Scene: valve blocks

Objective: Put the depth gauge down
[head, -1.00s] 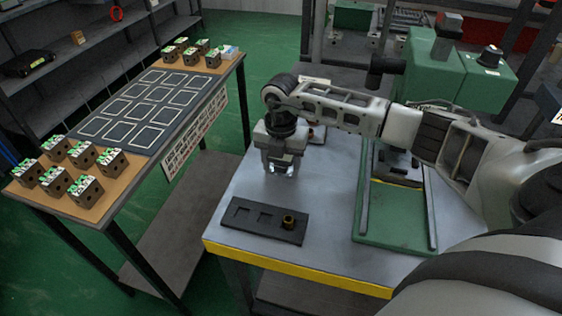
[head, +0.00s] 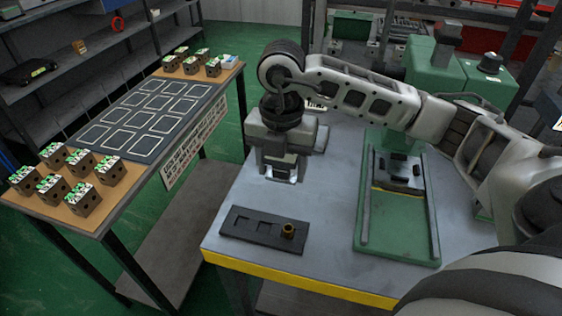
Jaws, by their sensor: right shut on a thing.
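My right gripper (head: 281,172) points down above the grey-blue bench top (head: 330,205), behind a dark holder. It is shut on what I take to be the depth gauge; the gauge is mostly hidden by the fingers, with only a light metallic glint at the tips. The dark holder (head: 245,229) lies near the bench's front left edge. It has square recesses, and a brass bushing (head: 288,231) stands at its right end. My left gripper is not in view.
A green machine bed (head: 375,245) with rails is to the right. The yellow front edge (head: 300,285) bounds the bench. At the left, another table (head: 118,210) holds several valve blocks (head: 84,197) and a dark marked mat (head: 143,150). Bench space around the holder is clear.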

